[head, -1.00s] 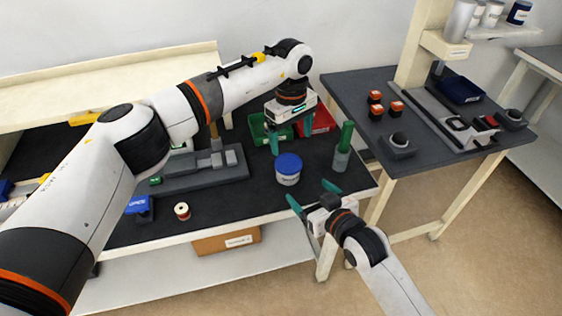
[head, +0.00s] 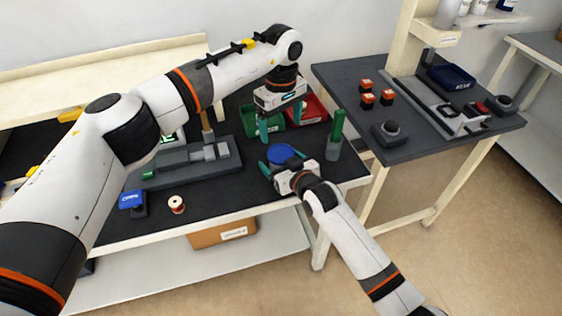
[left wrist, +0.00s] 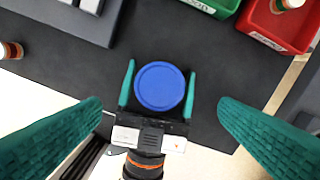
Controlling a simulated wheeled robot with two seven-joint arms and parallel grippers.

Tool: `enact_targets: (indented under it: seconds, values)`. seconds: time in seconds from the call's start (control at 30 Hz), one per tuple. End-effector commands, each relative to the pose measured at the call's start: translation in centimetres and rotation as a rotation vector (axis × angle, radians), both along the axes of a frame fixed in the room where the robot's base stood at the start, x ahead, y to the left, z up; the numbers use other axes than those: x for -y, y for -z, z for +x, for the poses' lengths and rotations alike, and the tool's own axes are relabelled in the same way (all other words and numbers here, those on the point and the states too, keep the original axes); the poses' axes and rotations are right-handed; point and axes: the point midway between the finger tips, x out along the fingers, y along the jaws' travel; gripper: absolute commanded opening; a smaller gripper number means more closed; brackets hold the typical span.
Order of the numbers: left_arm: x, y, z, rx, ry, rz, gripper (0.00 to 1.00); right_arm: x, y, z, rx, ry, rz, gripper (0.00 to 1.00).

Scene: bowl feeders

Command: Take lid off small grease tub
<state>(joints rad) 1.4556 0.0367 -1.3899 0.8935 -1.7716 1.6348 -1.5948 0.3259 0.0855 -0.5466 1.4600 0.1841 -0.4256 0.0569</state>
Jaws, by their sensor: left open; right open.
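The grease tub with its blue lid (head: 280,153) stands on the dark bench top; in the left wrist view the round blue lid (left wrist: 160,86) is seen from above and is on the tub. My right gripper (head: 283,162) is open, its green fingers on either side of the tub; it also shows in the left wrist view (left wrist: 158,88). My left gripper (head: 283,122) is open and empty, pointing down above and behind the tub. The tub's white body is mostly hidden by my right gripper.
A green bin (head: 247,116) and a red bin (head: 312,108) stand behind. A grey holder with a green stick (head: 334,148) stands right of the tub. A grey fixture (head: 190,163), a spool (head: 176,204) and a blue-topped item (head: 132,199) are at left.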

Motion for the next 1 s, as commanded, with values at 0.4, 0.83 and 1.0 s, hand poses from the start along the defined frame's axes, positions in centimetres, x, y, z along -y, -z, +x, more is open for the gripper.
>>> enact_targets:
  seconds: [0.4, 0.83, 1.0]
  values:
    - [0.0, 0.0, 0.0, 0.000, 0.000, 0.000, 0.84, 0.0, 0.1, 0.1, -0.001, 0.000, 0.000, 0.59]
    - [0.0, -0.5, 0.0, 0.001, 0.063, -0.001, 0.92, 0.0, 0.1, 0.0, -0.001, 0.000, 0.000, 0.17]
    - [0.0, -2.2, -0.1, 0.001, 0.297, 0.000, 0.92, 0.0, 0.1, 0.0, -0.002, 0.000, 0.000, 0.17]
